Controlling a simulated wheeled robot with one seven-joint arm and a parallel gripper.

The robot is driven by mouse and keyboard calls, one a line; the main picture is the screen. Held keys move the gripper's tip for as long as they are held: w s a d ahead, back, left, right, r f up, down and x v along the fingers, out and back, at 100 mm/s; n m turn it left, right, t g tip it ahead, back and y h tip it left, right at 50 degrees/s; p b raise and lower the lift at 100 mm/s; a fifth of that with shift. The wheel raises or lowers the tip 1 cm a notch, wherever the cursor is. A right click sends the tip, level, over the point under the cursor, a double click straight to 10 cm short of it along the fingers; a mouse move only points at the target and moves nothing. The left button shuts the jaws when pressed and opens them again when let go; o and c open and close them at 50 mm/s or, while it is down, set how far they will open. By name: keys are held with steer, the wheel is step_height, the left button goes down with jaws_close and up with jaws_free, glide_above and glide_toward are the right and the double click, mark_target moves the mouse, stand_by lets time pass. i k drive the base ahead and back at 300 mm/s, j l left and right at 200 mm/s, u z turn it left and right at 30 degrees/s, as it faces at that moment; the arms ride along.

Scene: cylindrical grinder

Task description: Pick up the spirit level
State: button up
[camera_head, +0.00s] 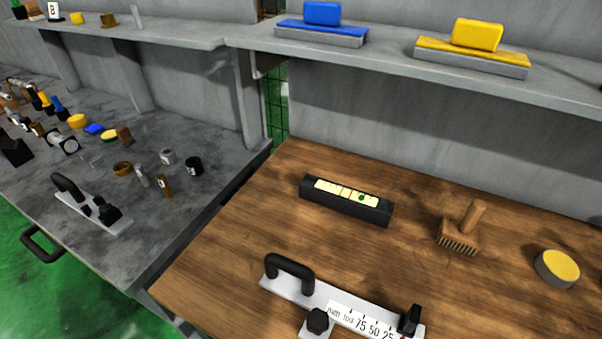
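The spirit level looks to be the black rectangular bar (384,213) with a cream, line-marked strip and a small green spot on top. It lies flat on the brown wooden tabletop (240,235), slanting slightly down to the right, near the table's back. Nothing covers it. My gripper is not in view, so its position and state do not show.
A white scale tool with a black handle (290,268) lies in front of the bar. A wooden brush (459,235) and a round yellow-topped tin (557,268) stand to the right. A grey shelf (390,63) overhangs the back. A cluttered grey bench (200,125) stands left.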

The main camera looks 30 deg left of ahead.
mark_target(376, 209)
steer(key=i+j, duration=0.1)
steer(key=j, duration=0.45)
steer(key=i+j, duration=0.1)
steer(key=j, duration=0.45)
steer(key=i+j, duration=0.1)
steer(key=j, duration=0.45)
steer(key=i+j, duration=0.1)
steer(key=j, duration=0.45)
steer(key=i+j, duration=0.1)
steer(key=j, duration=0.45)
steer(key=i+j, duration=0.1)
steer(key=j, duration=0.45)
